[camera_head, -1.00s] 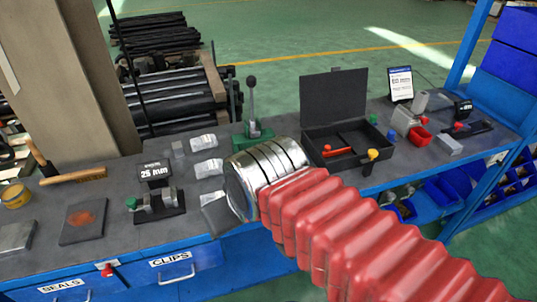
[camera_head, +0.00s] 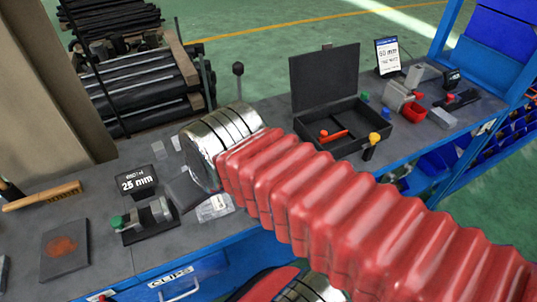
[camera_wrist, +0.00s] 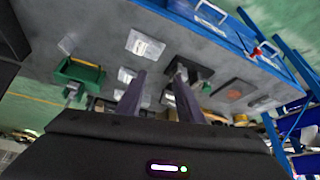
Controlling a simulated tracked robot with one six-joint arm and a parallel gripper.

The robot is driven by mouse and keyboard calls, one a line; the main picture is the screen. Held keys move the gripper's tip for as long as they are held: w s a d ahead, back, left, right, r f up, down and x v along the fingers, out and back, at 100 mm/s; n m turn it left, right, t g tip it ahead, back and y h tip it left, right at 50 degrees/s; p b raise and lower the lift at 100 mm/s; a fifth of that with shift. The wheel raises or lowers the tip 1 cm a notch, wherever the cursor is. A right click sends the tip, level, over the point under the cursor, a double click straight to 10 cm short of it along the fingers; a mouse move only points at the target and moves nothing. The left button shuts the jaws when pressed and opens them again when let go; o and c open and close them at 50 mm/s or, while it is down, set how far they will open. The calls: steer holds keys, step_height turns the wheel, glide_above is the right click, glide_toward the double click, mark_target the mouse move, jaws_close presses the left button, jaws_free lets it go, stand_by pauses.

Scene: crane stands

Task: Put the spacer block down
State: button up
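My gripper (camera_wrist: 160,72) shows its two dark fingers apart in the wrist view, with bench visible between them and no block seen gripped. In the head view the red-sleeved arm and its silver wrist hide most of it; one dark finger shows beside the 25 mm stand. A small grey block (camera_head: 158,150), possibly the spacer block, lies on the bench behind the stand. The black stand (camera_head: 136,236) carries a "25 mm" display (camera_head: 136,180), a green knob and grey metal pieces. Whether one of these is the spacer block I cannot tell.
A clear packet (camera_head: 215,207) lies beside the stand. A dark plate with a rusty patch (camera_head: 64,246) and a wooden-handled brush (camera_head: 42,195) lie left. An open black case (camera_head: 310,105) stands right. The green lever device (camera_wrist: 80,74) is near the packets.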

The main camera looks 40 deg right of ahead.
steer(key=w+d+f+m+g+y, duration=0.1)
steer(key=w+d+m, duration=0.1)
steer(key=d+m, duration=1.3)
steer(key=w+d+f+m+y, duration=0.1)
steer(key=w+d+f+m, duration=0.1)
steer(key=d+m, duration=1.3)
steer(key=shift+w+g, duration=0.4)
steer(key=shift+w, duration=0.4)
steer(key=shift+f, duration=0.15)
steer(key=x, duration=0.8)
steer(key=shift+w, duration=0.1)
steer(key=shift+f, duration=0.25)
